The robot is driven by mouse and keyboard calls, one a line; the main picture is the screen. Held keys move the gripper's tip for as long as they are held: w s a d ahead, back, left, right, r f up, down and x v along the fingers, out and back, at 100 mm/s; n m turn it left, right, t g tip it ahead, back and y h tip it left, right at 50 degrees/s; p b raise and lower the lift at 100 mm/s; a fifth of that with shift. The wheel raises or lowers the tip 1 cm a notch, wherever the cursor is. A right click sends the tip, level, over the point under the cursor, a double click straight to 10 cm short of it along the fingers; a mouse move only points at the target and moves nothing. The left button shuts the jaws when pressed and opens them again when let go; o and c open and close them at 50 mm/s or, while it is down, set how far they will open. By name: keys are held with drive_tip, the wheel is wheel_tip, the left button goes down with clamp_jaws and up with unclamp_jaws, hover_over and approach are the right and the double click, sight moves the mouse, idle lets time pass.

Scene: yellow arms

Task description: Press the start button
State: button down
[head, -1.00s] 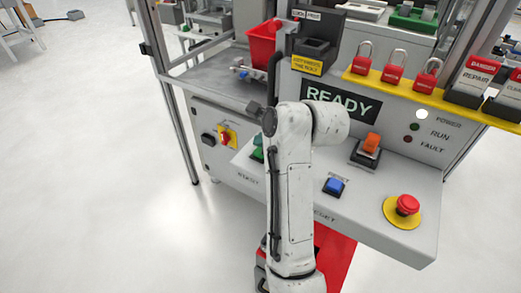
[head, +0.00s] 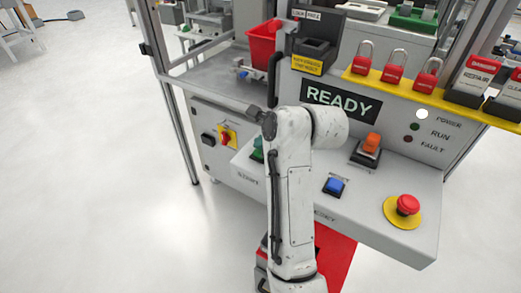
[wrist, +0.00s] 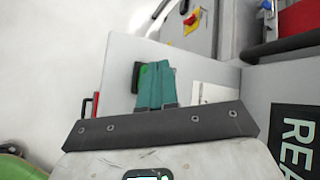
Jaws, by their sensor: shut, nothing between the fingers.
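The green start button (wrist: 144,78) sits in a dark housing on the grey panel in the wrist view. My gripper (wrist: 160,68) has its two teal fingers together with nothing between them. The fingertips overlap the button's right part in that view and hide some of it; I cannot tell whether they touch it. In the head view a green patch (head: 257,150) shows at the panel's left end, beside my white arm, which hides most of that spot. The gripper fingers are not clearly visible there.
The READY display (head: 340,101) stands behind my arm. A blue reset button (head: 334,186), an orange switch (head: 371,143) and a red emergency stop (head: 407,205) lie to the right. A red and yellow rotary switch (head: 226,136) is on the cabinet left. A red bin (head: 264,45) stands behind.

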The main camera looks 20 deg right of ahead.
drive_tip(key=shift+f, duration=0.45)
idle(0.4)
idle(0.3)
drive_tip(key=shift+r+p, duration=0.75)
drive_tip(key=shift+r, duration=0.15)
wheel_tip(320, 180, up, 5)
drive_tip(key=p, duration=0.4)
drive_tip(key=shift+p, duration=0.4)
idle(0.4)
